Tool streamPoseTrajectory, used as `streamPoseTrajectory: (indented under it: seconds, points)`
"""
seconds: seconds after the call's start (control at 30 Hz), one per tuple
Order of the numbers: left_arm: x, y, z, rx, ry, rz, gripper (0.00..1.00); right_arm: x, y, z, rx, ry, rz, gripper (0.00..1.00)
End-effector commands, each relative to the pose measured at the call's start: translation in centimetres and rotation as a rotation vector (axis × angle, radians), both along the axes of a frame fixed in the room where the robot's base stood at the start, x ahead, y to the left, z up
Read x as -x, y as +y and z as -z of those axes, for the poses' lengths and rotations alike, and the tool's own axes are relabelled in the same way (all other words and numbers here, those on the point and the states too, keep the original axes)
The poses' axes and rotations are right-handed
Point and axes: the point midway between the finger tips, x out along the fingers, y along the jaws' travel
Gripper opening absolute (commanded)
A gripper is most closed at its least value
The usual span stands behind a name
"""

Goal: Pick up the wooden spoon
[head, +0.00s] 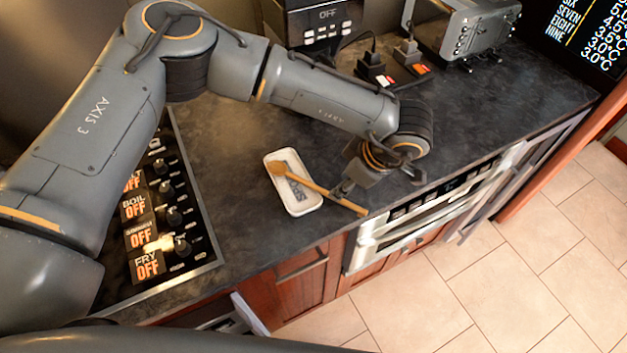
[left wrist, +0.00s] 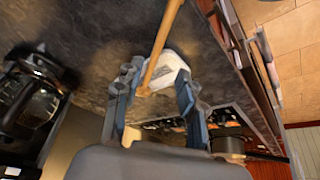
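The wooden spoon (head: 316,188) lies with its bowl on a white spoon rest (head: 304,206). Its handle reaches right, toward the counter's front edge. My left gripper (head: 343,189) is low beside the handle; in this view I cannot tell whether it touches the spoon. In the left wrist view my left gripper (left wrist: 155,86) has its two fingers wide apart. The spoon (left wrist: 163,42) runs between or beyond them, with the white rest (left wrist: 171,66) behind. My right gripper is not in view.
The dark counter (head: 225,130) is clear around the rest. A cooktop panel with knobs (head: 160,215) is at left. A black appliance (head: 325,25) and a grey one (head: 475,30) stand behind. Drawers and an oven front (head: 420,215) lie below the front edge.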

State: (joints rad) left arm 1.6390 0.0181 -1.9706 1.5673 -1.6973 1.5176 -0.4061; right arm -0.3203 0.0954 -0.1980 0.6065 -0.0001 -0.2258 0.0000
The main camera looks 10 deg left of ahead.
Motion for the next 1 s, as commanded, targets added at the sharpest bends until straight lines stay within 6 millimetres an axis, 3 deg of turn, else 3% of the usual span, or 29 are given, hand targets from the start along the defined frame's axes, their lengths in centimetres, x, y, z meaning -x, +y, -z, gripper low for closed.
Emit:
streamPoseTrajectory:
  seconds: [0.13, 0.4, 0.6, 0.87, 1.0]
  points:
    - [-0.3, 0.5, 1.3, 0.0, 0.001, -0.001, 0.4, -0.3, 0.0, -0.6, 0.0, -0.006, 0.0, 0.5]
    - [-0.7, 0.9, 3.8, -0.001, 0.005, -0.002, 0.4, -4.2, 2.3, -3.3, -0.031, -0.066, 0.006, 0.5]
    - [-1.3, 1.5, 6.2, 0.001, 0.0, -0.001, 0.4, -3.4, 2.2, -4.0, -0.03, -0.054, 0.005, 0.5]
    - [-1.4, 1.6, 6.7, 0.002, 0.0, 0.0, 0.4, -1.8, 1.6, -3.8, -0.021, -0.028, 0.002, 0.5]
    - [-1.4, 1.6, 6.6, 0.002, 0.0, 0.0, 0.11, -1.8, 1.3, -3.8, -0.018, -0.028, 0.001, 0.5]
